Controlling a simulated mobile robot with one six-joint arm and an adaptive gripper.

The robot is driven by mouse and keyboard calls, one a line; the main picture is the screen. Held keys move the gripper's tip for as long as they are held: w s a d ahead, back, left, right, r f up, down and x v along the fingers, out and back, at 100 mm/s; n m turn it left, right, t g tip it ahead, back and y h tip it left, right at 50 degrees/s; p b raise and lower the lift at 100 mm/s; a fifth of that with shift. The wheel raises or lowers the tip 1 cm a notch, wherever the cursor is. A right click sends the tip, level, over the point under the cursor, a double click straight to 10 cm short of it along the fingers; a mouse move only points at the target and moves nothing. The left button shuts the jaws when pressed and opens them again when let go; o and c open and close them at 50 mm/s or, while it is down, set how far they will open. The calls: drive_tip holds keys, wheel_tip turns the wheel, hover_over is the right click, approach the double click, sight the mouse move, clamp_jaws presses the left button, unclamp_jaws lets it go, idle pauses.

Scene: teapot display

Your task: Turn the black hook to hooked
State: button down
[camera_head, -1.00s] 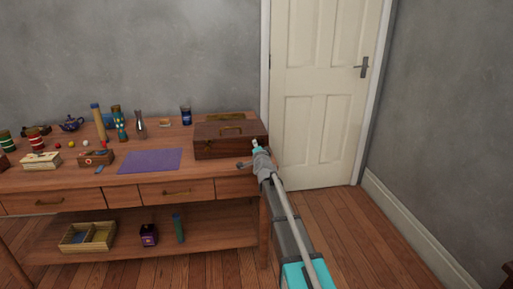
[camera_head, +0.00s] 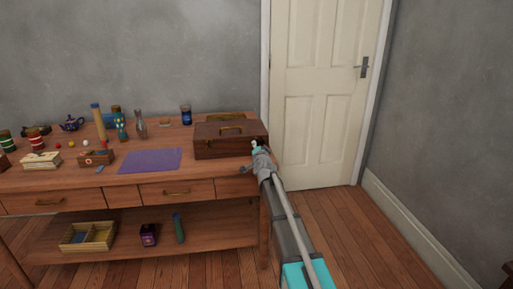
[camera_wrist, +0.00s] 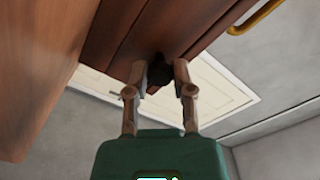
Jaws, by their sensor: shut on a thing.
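The black hook (camera_wrist: 160,73) is a small dark shape at the edge of the wooden case (camera_wrist: 128,30), between my fingertips in the wrist view. My gripper (camera_wrist: 160,76) is shut on it, with one finger on each side. The fingers and the dark case partly hide its shape, so I cannot tell its exact angle. In the head view, the brown wooden case (camera_head: 225,147) with brass handles sits at the table's right end. My gripper (camera_head: 258,149) is at its right front corner there; the hook is too small to make out.
The wooden table (camera_head: 205,168) holds a purple mat (camera_head: 150,161), a blue jar (camera_head: 186,116), a teapot (camera_head: 71,124), and several bottles and small boxes left of the case. A white door (camera_head: 325,95) stands behind on the right. Open floor lies right of the table.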

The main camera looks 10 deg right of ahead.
drive_tip(key=n, duration=0.5)
drive_tip(key=shift+n, duration=2.5)
drive_tip(key=shift+c, duration=2.4)
unclamp_jaws()
drive_tip(key=shift+s, duration=0.1)
drive_tip(key=s, duration=1.1)
drive_tip(key=shift+s, duration=0.4)
